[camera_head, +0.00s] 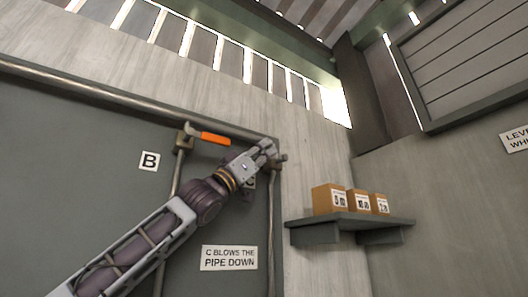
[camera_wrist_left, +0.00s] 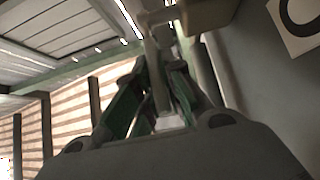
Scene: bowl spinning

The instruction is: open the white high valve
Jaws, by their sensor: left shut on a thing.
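My left gripper (camera_head: 266,152) reaches up to the valve at the upper right corner of the dark panel. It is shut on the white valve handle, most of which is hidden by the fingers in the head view. In the left wrist view the gripper fingers (camera_wrist_left: 160,60) close around a pale bar, the white handle (camera_wrist_left: 156,78). A tan valve body (camera_wrist_left: 207,12) shows just beyond the fingertips. My right gripper is in neither view.
An orange valve handle (camera_head: 209,138) sits to the left, near label B (camera_head: 149,161). A sign (camera_head: 229,258) reads "C blows the pipe down". A shelf (camera_head: 350,222) with cardboard boxes (camera_head: 330,199) stands to the right. A pipe (camera_head: 100,89) runs along the panel top.

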